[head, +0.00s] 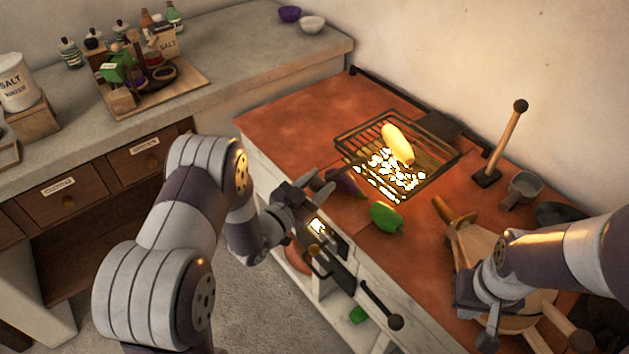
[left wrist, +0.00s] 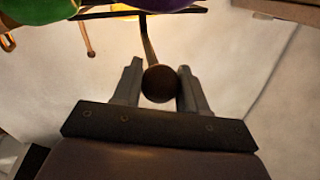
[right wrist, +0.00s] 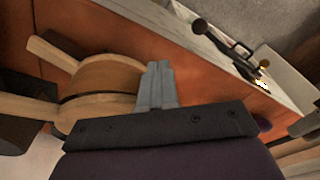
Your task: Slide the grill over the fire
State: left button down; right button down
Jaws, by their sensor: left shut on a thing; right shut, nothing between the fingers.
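The grill (head: 358,137) is a dark wire rack at the fire pit, lying over part of the glowing coals (head: 385,180). A yellow vegetable (head: 397,143) lies at the grill. A thin handle runs from the grill toward my left gripper (head: 312,184). In the left wrist view, the fingers of my left gripper (left wrist: 160,88) are shut around the handle's dark round knob (left wrist: 160,84). My right gripper (right wrist: 160,85) is shut and empty, above the wooden bellows (right wrist: 105,82) at the right end of the counter.
A purple eggplant (head: 347,184) and a green pepper (head: 385,216) lie on the red counter (head: 290,118) near the pit. A wooden-handled tool (head: 506,140) and a grey mug (head: 523,189) stand to the right. A dark lever (head: 380,304) sticks out at the counter front.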

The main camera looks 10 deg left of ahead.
pick_arm(q)
jog(key=shift+s+d+f, duration=0.15)
jog(key=shift+s+f, duration=0.05)
jog(key=shift+f, duration=0.05)
jog(key=c, duration=0.7)
grip_release()
jog(key=shift+o, duration=0.2)
jog(key=shift+d+r, duration=0.1)
jog(key=shift+r, duration=0.05)
jog(key=shift+s, duration=0.1)
jog(key=shift+s+a, duration=0.35)
jog(key=v, duration=1.1)
jog(key=shift+s, duration=0.3)
jog(key=shift+a, duration=0.1)
